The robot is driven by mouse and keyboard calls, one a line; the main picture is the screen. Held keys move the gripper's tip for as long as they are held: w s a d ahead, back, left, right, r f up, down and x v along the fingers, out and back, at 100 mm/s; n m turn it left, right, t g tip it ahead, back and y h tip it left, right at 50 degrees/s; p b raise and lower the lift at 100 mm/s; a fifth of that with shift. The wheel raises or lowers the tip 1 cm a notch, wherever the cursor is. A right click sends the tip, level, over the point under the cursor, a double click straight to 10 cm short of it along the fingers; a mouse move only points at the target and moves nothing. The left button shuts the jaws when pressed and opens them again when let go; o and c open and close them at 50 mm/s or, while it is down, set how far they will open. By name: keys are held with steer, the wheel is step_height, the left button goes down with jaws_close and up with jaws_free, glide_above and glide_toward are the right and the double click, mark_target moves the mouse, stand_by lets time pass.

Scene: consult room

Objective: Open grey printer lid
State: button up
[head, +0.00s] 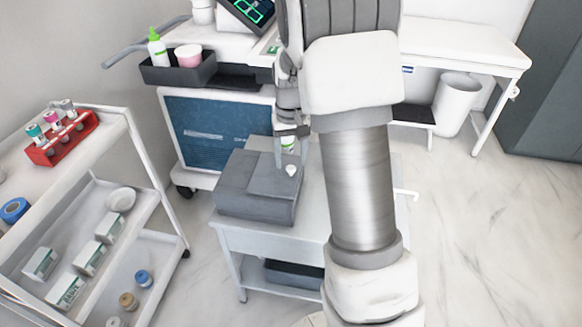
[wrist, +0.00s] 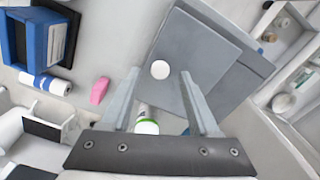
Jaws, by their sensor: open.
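The grey printer (head: 245,190) sits on a small white table below my arm. Its lid (head: 272,174) looks like a flat grey panel on top and appears shut. A small white round piece (head: 291,170) is at the lid's right edge; it also shows in the wrist view (wrist: 160,69). My gripper (head: 290,158) is above the printer's right side, partly hidden by my arm. In the wrist view my gripper (wrist: 160,74) is open, with its fingertips on either side of the white piece and nothing held. Contact with the printer cannot be told.
A white and green bottle (wrist: 147,122) stands close beside the printer, near the fingers. A pink item (wrist: 100,91) and a blue box (wrist: 45,42) are to the left in the wrist view. A white shelf cart (head: 150,205) is left of the table (head: 300,237); floor at right is clear.

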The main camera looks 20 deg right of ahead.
steer(key=shift+f, duration=0.9)
steer(key=shift+c, duration=0.3)
jaws_close()
stand_by(0.6)
